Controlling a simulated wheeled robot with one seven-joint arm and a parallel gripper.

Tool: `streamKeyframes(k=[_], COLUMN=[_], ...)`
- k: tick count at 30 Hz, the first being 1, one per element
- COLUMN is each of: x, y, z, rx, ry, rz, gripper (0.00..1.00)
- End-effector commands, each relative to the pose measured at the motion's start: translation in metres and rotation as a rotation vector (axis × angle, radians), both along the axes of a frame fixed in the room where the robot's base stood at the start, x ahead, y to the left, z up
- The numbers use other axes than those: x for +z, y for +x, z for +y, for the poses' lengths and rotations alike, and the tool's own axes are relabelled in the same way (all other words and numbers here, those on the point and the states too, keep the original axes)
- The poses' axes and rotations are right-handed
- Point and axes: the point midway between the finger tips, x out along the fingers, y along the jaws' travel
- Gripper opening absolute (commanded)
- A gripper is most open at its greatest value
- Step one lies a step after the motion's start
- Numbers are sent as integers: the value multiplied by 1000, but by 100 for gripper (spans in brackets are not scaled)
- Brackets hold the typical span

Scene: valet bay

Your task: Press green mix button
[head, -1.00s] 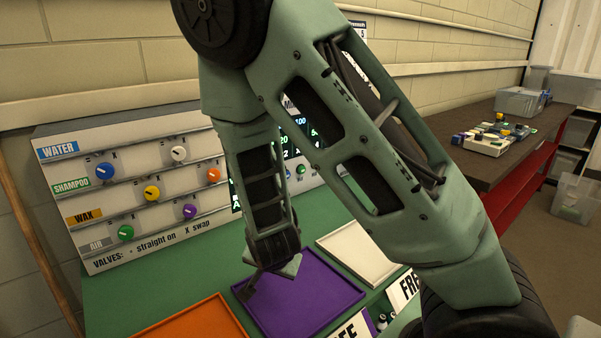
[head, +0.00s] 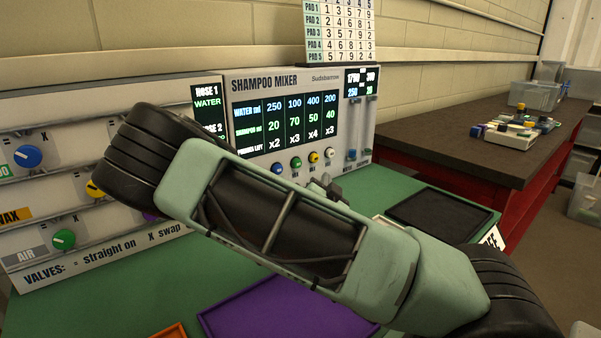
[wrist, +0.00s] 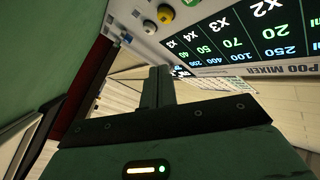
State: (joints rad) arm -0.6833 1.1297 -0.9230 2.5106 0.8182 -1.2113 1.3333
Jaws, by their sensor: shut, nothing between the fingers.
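The shampoo mixer (head: 300,80) is a pale panel with a dark display and a row of round buttons under it. The green button (head: 296,163) sits between a blue and a yellow button; its label is too small to read. In the head view my gripper shows only partly behind my arm (head: 325,186), just below and right of the buttons. It looks apart from the green button. The wrist view shows the yellow button (wrist: 165,14) and white button (wrist: 149,26).
A valve panel (head: 60,170) with coloured knobs stands left. Purple (head: 280,315) and black (head: 440,208) trays lie on the green counter (head: 130,290). Sliders (head: 352,130) are right of the buttons.

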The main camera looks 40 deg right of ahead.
Motion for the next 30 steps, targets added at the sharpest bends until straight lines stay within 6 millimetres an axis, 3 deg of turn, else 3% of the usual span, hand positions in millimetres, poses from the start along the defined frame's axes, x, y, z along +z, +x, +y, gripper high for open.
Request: streamKeyframes(k=[17,30], x=[-5,-5], y=[3,55], z=[0,-3], rx=[2,4], ry=[-5,-6], rz=[-6,-7], gripper=[0,0])
